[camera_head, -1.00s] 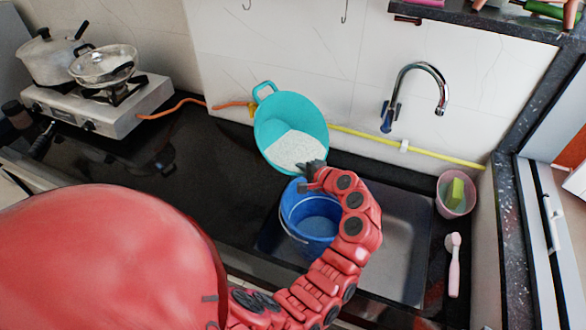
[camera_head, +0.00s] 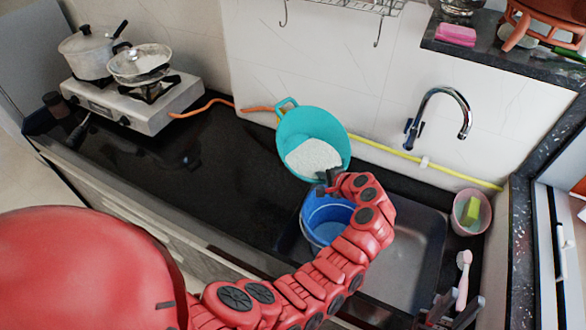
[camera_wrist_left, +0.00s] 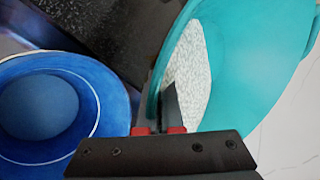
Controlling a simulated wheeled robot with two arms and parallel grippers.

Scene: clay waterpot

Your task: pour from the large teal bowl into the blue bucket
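The large teal bowl (camera_head: 325,128) is tilted at the back of the counter, left of the tap, its opening facing me. White grainy contents (camera_head: 313,158) lie against its lower side. My left gripper (camera_head: 328,180) is shut on the bowl's lower rim; the left wrist view shows one finger inside the teal wall (camera_wrist_left: 235,70). The blue bucket (camera_head: 318,215) stands upright below the bowl, partly hidden by my left arm. Its inside (camera_wrist_left: 100,110) shows only blue in the left wrist view. My right gripper (camera_head: 452,308) is at the lower right, apparently open and empty.
The bucket stands at the left of the sink (camera_head: 412,245). A pink cup (camera_head: 460,218) with a sponge and a pink brush (camera_head: 463,275) are at the right. A tap (camera_head: 440,110) overhangs the sink. A stove (camera_head: 140,100) with pots is far left; the counter between is clear.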

